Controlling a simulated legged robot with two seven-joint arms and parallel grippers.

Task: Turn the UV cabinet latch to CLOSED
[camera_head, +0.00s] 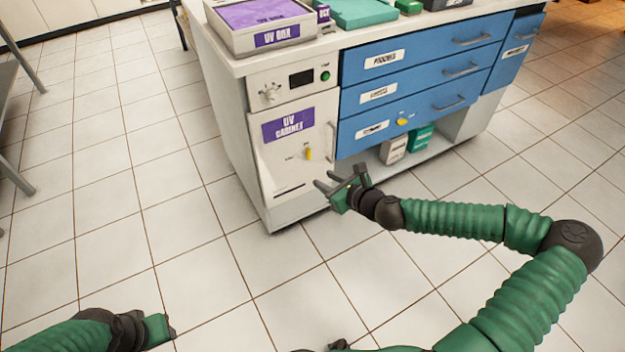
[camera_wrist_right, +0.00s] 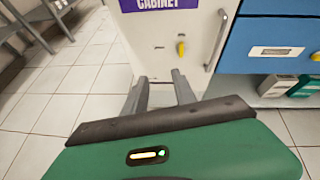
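The UV cabinet (camera_head: 281,178) is a white door with a purple label under the worktop; it also shows in the wrist view (camera_wrist_right: 150,30). Its latch (camera_head: 308,153) is a small yellow knob, standing about upright in the wrist view (camera_wrist_right: 181,48). Small print to its left is too small to read. My right gripper (camera_head: 338,178) is open and empty, in front of the door, lower than the latch and apart from it. Its two grey fingers (camera_wrist_right: 158,82) point toward the door. My left gripper (camera_head: 158,329) is low at the left; its fingers cannot be made out.
A vertical handle (camera_head: 331,142) is at the door's right edge. Blue drawers (camera_head: 415,95) with a second yellow knob (camera_head: 402,121) stand to the right. A UV box (camera_head: 262,38) sits on top. Boxes (camera_head: 394,149) lie on the low shelf. The tiled floor (camera_head: 130,200) at left is clear.

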